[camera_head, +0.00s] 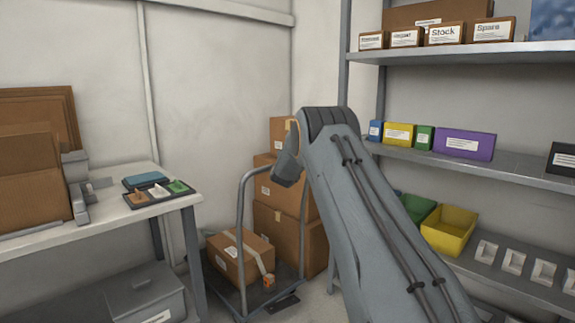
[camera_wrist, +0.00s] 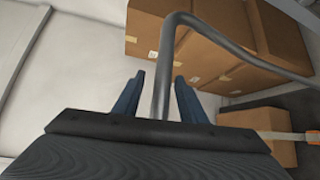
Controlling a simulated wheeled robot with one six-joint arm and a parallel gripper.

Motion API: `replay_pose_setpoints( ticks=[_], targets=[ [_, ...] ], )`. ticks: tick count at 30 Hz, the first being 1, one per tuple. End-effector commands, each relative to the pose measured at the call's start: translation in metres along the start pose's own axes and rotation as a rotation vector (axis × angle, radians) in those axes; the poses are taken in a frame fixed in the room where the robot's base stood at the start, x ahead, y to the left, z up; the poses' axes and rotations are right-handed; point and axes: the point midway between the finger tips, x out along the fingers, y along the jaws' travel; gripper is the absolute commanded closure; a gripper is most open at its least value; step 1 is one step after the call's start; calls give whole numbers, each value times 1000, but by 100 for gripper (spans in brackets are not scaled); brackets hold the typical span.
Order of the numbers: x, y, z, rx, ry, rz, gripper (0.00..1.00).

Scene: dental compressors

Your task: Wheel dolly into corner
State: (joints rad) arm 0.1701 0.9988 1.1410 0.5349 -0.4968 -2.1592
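The dolly has a grey tube handle (camera_head: 241,220) and a dark low platform (camera_head: 288,292). It stands on the floor between the table and the shelf, with a taped cardboard box (camera_head: 228,262) on it. In the wrist view, the handle tube (camera_wrist: 163,85) passes between the two dark blue fingers of my gripper (camera_wrist: 160,88). The fingers are apart, with a visible gap beside the tube; I see no firm hold. In the head view my arm hides part of the dolly's right side, and the fingertips cannot be made out. The room corner is behind stacked cardboard boxes (camera_head: 263,222).
A white table (camera_head: 130,215) with cartons and a small tray stands left, a grey lidded bin (camera_head: 145,292) below it. Metal shelving (camera_head: 520,170) with labelled boxes and a yellow bin (camera_head: 449,229) fills the right. Little floor shows between them.

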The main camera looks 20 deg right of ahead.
Motion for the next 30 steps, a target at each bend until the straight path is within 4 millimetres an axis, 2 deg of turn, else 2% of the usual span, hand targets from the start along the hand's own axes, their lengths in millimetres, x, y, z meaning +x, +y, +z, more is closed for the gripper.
replay_pose_setpoints(
  ticks=[8, 11, 22, 30],
  targets=[
    [-3, -2, 0, -2, 1, -4, 62],
    [-12, -1, -2, -2, 2, -5, 62],
    [-64, 0, -4, -2, 5, -3, 62],
    [-78, -1, -4, -2, 5, -2, 62]
  ],
)
